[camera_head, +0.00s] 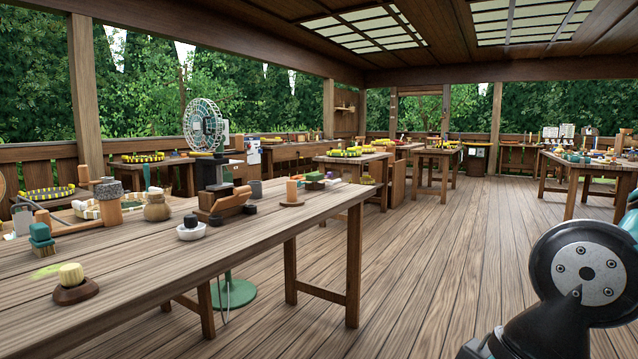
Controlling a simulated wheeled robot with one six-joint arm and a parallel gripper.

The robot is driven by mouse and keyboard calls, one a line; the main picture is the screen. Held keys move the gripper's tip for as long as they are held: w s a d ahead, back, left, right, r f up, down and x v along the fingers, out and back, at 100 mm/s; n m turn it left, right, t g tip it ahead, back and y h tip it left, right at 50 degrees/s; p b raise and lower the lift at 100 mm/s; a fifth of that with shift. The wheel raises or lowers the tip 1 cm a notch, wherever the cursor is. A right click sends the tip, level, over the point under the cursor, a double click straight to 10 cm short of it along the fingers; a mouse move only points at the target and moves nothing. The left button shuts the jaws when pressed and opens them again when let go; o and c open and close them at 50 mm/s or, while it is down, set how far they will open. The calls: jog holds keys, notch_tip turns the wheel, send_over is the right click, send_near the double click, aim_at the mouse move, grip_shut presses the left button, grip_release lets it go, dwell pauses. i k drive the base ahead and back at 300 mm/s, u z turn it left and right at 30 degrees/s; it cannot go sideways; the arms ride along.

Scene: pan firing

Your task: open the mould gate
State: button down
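I cannot pick out a mould gate for certain in the head view. A dark wooden piece with an orange-brown slanted part (230,203) stands near the back edge of the long near table (300,222). It is too small to tell whether it is a mould or has a gate. My gripper does not show. Only a black and grey joint of my arm shows at the lower right, well apart from the table.
On the near table are a yellow-topped brush (73,278), a green block stack (41,238), a small white bowl (191,231) and a tan sack (157,207). A round fan (204,125) rises behind. More tables stand farther back. The plank floor (440,260) right of the near table is clear.

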aim_at(236, 198)
jog(key=z, duration=0.15)
jog(key=i, duration=1.1)
jog(key=u, duration=1.2)
jog(key=i, duration=0.55)
jog(key=u, duration=0.55)
